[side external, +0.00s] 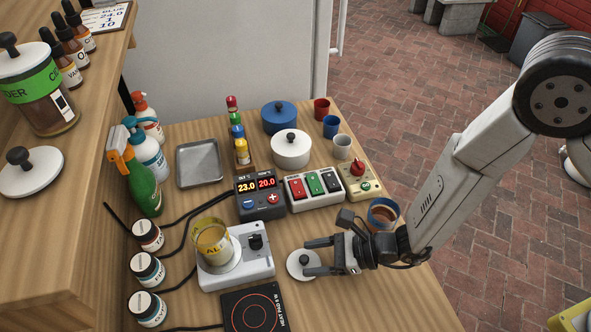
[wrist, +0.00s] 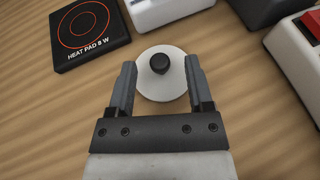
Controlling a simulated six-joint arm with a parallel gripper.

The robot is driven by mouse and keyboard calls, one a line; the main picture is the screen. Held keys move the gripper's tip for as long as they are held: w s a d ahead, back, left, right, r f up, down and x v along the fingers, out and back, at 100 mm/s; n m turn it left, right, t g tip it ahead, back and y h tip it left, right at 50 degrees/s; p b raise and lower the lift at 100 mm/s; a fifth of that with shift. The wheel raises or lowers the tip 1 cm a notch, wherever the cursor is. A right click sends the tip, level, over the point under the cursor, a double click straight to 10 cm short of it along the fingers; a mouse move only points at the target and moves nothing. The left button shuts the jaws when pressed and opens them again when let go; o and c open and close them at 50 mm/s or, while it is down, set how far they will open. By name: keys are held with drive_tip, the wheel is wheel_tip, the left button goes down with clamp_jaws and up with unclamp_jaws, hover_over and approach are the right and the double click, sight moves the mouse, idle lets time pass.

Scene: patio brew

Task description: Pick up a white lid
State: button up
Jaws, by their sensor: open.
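A small round white lid (side external: 298,264) with a black knob lies on the wooden table in the side external view, right of the heat pad. It also shows in the wrist view (wrist: 158,86), just ahead of my gripper. My gripper (side external: 305,257) is open. In the wrist view the fingertips of my gripper (wrist: 160,66) stand on either side of the black knob (wrist: 159,63), with a gap to it on both sides. I see no contact with the knob. A larger white lid (side external: 30,172) with a black knob lies on the shelf at the left.
A heat pad (side external: 252,310) and a white stirrer base (side external: 237,274) holding a beaker (side external: 212,238) are left of the small lid. A blue-rimmed cup (side external: 383,213) stands behind my gripper. Switch boxes (side external: 314,189) and pots (side external: 290,149) are farther back. The front right table is clear.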

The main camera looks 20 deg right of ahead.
drive_tip(key=shift+x, duration=1.15)
clamp_jaws()
